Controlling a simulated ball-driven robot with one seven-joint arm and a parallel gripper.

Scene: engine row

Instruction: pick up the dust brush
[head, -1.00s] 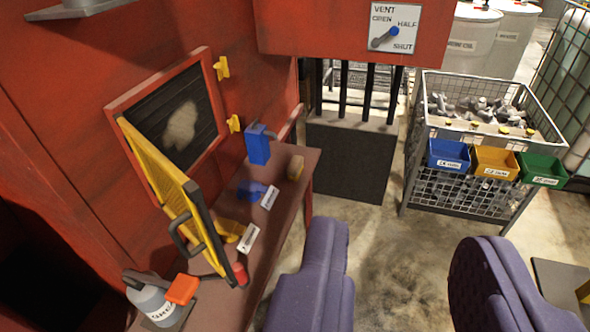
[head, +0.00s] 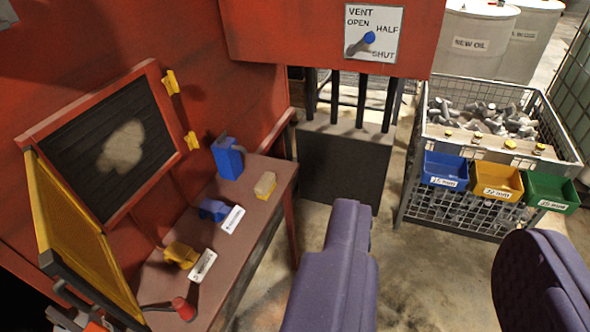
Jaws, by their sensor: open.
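A small block with a pale tan top and a yellow lower part (head: 265,186), which looks like the dust brush, lies near the far right end of the brown shelf (head: 232,262). It is small in the picture, so I cannot be sure. My gripper (head: 440,225) shows as two purple padded fingers, wide apart with nothing between them. In the picture the fingers are to the right of the shelf and lower than the block. They do not touch it.
The shelf also bears a blue holder (head: 228,158), blue (head: 212,209) and yellow (head: 181,254) pieces with tags, and a red-ended tool (head: 183,308). A yellow mesh door (head: 75,240) stands open beside a dusty dark screen (head: 95,150). A wire crate (head: 460,215) stands right.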

